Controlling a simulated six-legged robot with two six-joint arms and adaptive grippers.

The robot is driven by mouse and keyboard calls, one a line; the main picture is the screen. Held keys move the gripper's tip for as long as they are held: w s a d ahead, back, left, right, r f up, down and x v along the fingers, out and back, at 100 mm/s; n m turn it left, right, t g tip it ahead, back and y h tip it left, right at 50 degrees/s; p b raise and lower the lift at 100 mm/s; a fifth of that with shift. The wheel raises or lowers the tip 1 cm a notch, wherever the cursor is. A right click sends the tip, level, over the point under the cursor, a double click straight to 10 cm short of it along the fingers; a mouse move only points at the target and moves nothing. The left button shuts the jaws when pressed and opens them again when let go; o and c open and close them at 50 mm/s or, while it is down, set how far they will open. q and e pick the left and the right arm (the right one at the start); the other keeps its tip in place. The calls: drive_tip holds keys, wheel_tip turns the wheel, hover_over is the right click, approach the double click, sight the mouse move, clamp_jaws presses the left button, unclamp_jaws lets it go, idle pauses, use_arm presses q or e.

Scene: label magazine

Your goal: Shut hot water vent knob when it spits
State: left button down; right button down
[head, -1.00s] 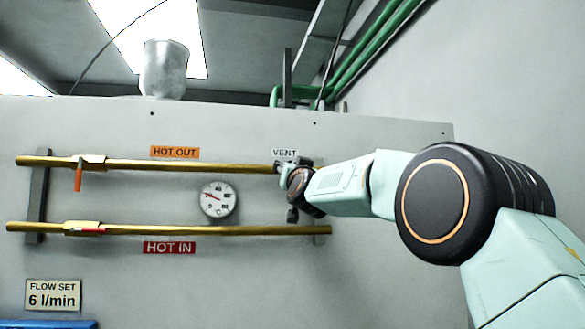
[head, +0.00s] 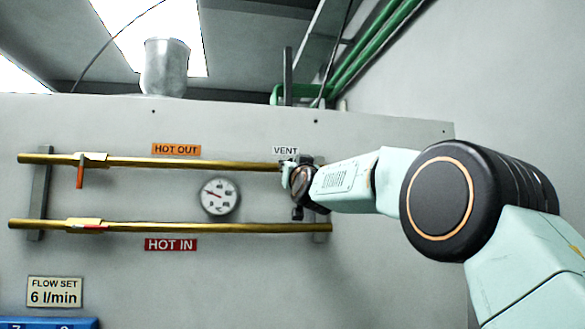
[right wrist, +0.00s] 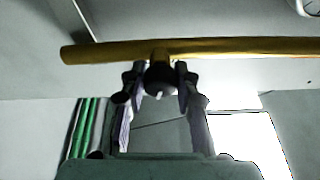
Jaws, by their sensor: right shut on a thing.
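The vent knob (right wrist: 161,78) is a small dark knob on a short brass stub off the hot out pipe (right wrist: 230,48), in the right wrist view. My right gripper (right wrist: 160,88) is shut on it, one finger on each side. In the head view my right gripper (head: 289,172) is at the right end of the hot out pipe (head: 200,164), just below the VENT label (head: 285,150); my wrist hides the knob there. I see no water or spray at the vent. My left gripper is not in view.
A lower brass pipe (head: 200,228) runs above the HOT IN label (head: 171,245). A round gauge (head: 220,196) sits between the pipes. An orange lever (head: 80,175) hangs from the upper pipe's left part. A blue object (head: 50,323) shows at the bottom left.

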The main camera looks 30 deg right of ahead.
drive_tip(key=shift+s+r+n+y+b, duration=0.15)
drive_tip(key=shift+n+y, duration=0.3)
drive_tip(key=shift+n, duration=0.5)
drive_tip(key=shift+w+r+n+y+b, duration=0.15)
drive_tip(key=shift+n+y, duration=0.3)
drive_tip(key=shift+n, duration=0.5)
drive_tip(key=shift+s, duration=0.1)
drive_tip(key=c, duration=1.4)
unclamp_jaws()
drive_tip(key=o, duration=0.4)
drive_tip(key=shift+f, duration=0.2)
drive_tip(key=v, duration=1.2)
drive_tip(key=shift+f, duration=0.1)
